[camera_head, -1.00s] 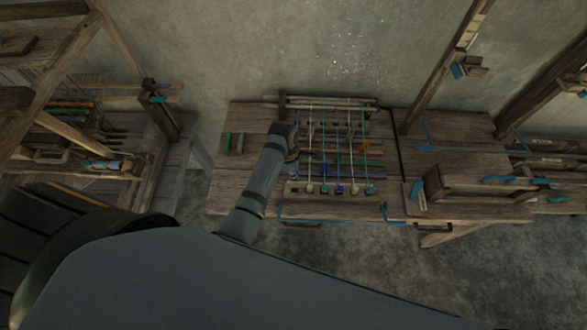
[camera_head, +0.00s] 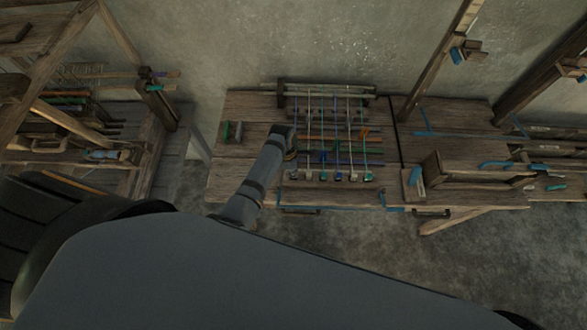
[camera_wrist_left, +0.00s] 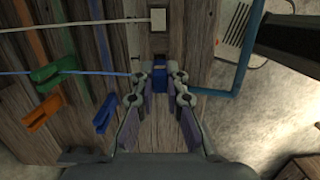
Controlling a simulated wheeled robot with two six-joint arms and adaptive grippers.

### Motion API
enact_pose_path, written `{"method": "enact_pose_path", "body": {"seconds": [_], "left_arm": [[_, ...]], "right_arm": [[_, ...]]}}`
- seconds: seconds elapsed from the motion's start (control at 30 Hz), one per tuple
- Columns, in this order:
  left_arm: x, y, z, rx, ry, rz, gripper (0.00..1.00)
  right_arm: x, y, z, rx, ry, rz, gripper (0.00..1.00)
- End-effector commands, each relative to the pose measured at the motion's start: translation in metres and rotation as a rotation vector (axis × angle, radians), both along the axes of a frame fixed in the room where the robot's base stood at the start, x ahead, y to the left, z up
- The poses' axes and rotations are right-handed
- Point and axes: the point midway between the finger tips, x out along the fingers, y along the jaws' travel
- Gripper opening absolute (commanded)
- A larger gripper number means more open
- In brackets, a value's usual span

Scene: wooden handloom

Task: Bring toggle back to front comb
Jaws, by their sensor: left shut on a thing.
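In the left wrist view my left gripper (camera_wrist_left: 158,88) is shut on a small blue toggle (camera_wrist_left: 158,72). The jaws cover most of it. A blue thread (camera_wrist_left: 60,72) runs in from the left towards the jaws. A white block (camera_wrist_left: 158,19), with a white thread, sits apart from the jaws. In the head view my left gripper (camera_head: 291,153) is at the left side of the threaded loom; its own wrist hides the fingertips and toggle. Several toggles (camera_head: 339,177) stand in a row along the front comb strip. Whether the held toggle touches the comb cannot be told.
Green, orange and blue clips lie left in the wrist view, the blue clip (camera_wrist_left: 105,113) nearest the jaws. A blue bent bar (camera_wrist_left: 238,70) is at the table edge. A wooden box (camera_head: 480,175) stands right of the loom. Bare wood (camera_head: 240,175) lies to its left.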

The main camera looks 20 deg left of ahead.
Motion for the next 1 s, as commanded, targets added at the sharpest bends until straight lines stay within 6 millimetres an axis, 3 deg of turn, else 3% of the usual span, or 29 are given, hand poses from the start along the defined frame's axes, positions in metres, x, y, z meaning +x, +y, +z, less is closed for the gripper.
{"method": "enact_pose_path", "body": {"seconds": [0.4, 0.67, 0.7, 0.83, 1.0], "left_arm": [[0.000, 0.000, -0.026, 0.000, 0.000, 0.000, 0.00], [0.000, 0.000, -0.026, 0.000, 0.000, 0.000, 0.00], [0.000, 0.000, -0.026, 0.000, 0.000, 0.000, 0.17], [0.000, 0.000, -0.026, 0.000, 0.000, 0.000, 0.35], [0.000, 0.000, -0.026, 0.000, 0.000, 0.000, 0.39]], "right_arm": [[-0.006, 0.000, -0.016, 0.000, 0.009, -0.001, 0.34], [-0.004, 0.000, -0.015, 0.000, 0.007, -0.001, 0.34], [-0.004, 0.000, -0.015, 0.000, 0.006, 0.000, 0.34], [-0.003, 0.000, -0.015, 0.000, 0.006, 0.000, 0.34], [-0.003, 0.000, -0.015, 0.001, 0.005, 0.000, 0.34]]}}
